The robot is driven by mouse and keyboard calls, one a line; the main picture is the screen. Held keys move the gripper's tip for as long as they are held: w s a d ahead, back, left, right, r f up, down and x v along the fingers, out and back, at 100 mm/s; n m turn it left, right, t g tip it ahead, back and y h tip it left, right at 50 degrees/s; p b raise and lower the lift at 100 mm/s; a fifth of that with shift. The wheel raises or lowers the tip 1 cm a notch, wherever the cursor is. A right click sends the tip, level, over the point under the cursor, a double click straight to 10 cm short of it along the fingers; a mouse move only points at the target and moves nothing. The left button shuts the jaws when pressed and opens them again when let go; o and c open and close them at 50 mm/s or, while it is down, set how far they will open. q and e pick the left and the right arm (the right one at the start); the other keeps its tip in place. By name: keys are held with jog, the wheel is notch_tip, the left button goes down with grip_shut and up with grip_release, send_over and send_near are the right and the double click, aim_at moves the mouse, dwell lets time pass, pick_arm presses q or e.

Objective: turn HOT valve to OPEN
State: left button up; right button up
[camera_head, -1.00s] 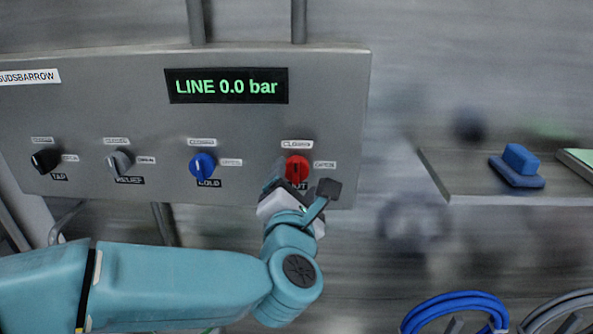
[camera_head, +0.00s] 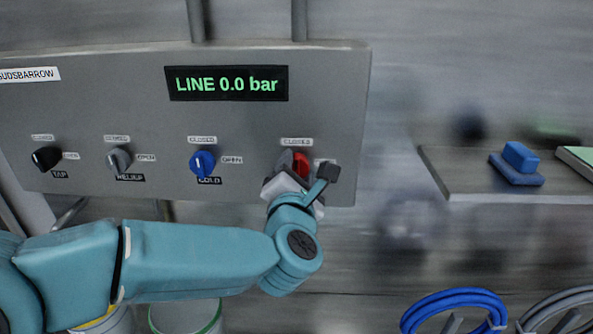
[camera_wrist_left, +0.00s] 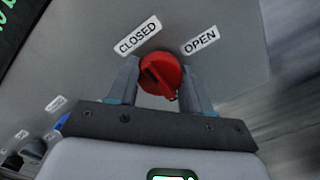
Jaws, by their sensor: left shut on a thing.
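The red HOT valve knob (camera_head: 301,165) is at the right end of the grey panel. It also shows in the left wrist view (camera_wrist_left: 160,75), with CLOSED (camera_wrist_left: 138,36) and OPEN (camera_wrist_left: 200,41) labels above it. Its dark slot runs from upper left to lower right, its upper end toward CLOSED. My left gripper (camera_wrist_left: 160,85) is shut on the knob, one finger on each side. In the head view my left gripper (camera_head: 293,180) covers the knob's lower left and the HOT label. My right gripper is not in view.
Blue COLD (camera_head: 202,163), grey RELIEF (camera_head: 118,160) and black TAP (camera_head: 46,158) knobs sit to the left. The display (camera_head: 227,84) reads LINE 0.0 bar. Coiled blue hose (camera_head: 455,306) hangs below.

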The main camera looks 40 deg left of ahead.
pick_arm(q)
jog(key=shift+m, duration=0.3)
jog(key=m, duration=0.7)
jog(key=shift+m, duration=0.3)
jog(key=m+p, duration=0.1)
jog(key=m, duration=0.3)
jog(key=shift+m, duration=0.3)
jog(key=m+p, duration=0.2)
jog(key=m, duration=0.2)
jog(key=shift+f+m, duration=0.15)
jog(key=shift+m, duration=0.55)
jog(key=o, duration=1)
jog(key=shift+o, duration=0.2)
